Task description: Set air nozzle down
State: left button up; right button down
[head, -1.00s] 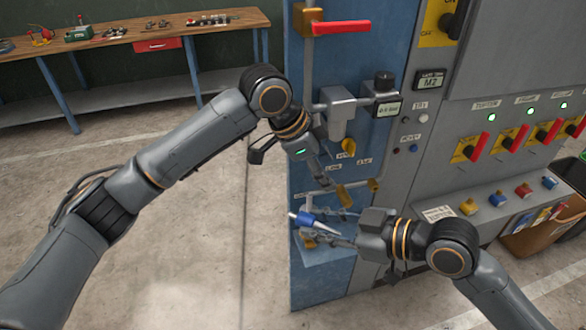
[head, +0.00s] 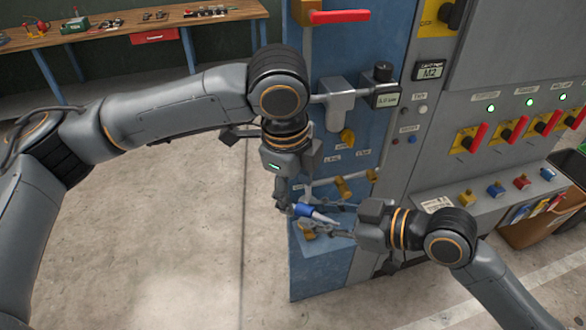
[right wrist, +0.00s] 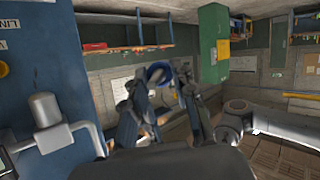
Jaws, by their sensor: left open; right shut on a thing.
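The blue and white air nozzle (head: 314,213) is held in front of the lower part of the blue panel, its blue end to the left. My right gripper (head: 333,221) is shut on it. In the right wrist view, a blue round part of the nozzle (right wrist: 158,72) shows between the fingers of my right gripper (right wrist: 163,82). My left gripper (head: 283,200) is open and points down just left of the nozzle's blue end. Whether it touches the nozzle I cannot tell.
A small blue ledge (head: 322,244) juts out below the nozzle. Yellow fittings (head: 345,186), a grey regulator (head: 340,100) and a red-handled valve (head: 338,15) are on the panel. Red-handled switches (head: 470,138) line the grey cabinet. Floor at the left is clear.

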aim_at(298, 203)
pick_arm(q)
jog(key=shift+w+d+f, duration=0.1)
jog(key=shift+w+f, duration=0.15)
jog(key=shift+f, duration=0.95)
jog(key=shift+w+d+f, duration=0.1)
jog(key=shift+w+f, duration=0.1)
jog(key=shift+f, duration=0.95)
grip_shut()
pick_arm(e)
jog(key=c, duration=1)
grip_release()
jog(key=shift+s+d, duration=0.1)
